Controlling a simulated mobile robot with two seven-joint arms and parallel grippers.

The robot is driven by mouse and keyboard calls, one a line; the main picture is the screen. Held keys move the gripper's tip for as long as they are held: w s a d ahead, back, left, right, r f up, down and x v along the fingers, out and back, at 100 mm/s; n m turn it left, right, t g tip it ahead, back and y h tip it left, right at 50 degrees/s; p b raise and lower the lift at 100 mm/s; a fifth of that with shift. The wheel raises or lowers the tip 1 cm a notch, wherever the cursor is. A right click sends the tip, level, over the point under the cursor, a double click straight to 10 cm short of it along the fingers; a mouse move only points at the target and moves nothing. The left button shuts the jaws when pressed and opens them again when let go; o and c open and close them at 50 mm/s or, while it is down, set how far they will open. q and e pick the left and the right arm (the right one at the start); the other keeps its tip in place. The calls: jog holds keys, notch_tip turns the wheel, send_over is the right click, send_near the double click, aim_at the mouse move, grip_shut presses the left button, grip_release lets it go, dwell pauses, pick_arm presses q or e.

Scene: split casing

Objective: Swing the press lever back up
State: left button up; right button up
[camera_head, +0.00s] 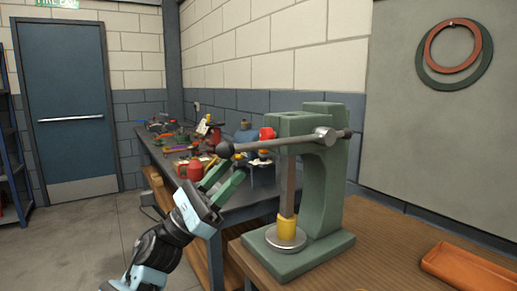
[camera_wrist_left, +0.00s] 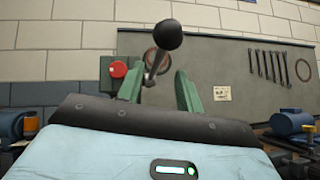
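The green press (camera_head: 325,190) stands on the wooden bench. Its lever (camera_head: 275,143) is a thin metal rod lying close to level, sloping slightly down to the left, with a dark ball knob (camera_head: 225,149) at its left end. My left gripper (camera_head: 222,180) is open, with green fingers pointing up toward the knob from just below. In the left wrist view, the knob (camera_wrist_left: 168,35) appears above and between the two fingertips (camera_wrist_left: 158,78), and the rod runs down between them. I see no finger clearly touching the lever. My right gripper is out of view.
A yellow cylinder (camera_head: 287,226) sits under the press ram on a round metal plate (camera_head: 286,240). An orange tray (camera_head: 470,268) lies at the bench's right. A cluttered dark table (camera_head: 245,202) stands behind my left gripper. A blue door (camera_head: 65,110) is at the far left.

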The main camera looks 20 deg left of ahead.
aim_at(254, 146)
pick_arm(q)
jog(key=p+x, duration=0.2)
jog(key=x, duration=0.4)
jog(key=shift+r, duration=0.1)
jog(key=shift+w+d+r, duration=0.35)
jog(key=shift+r, duration=0.05)
jog(key=shift+w+d, duration=0.1)
jog(key=c, duration=0.7)
grip_shut()
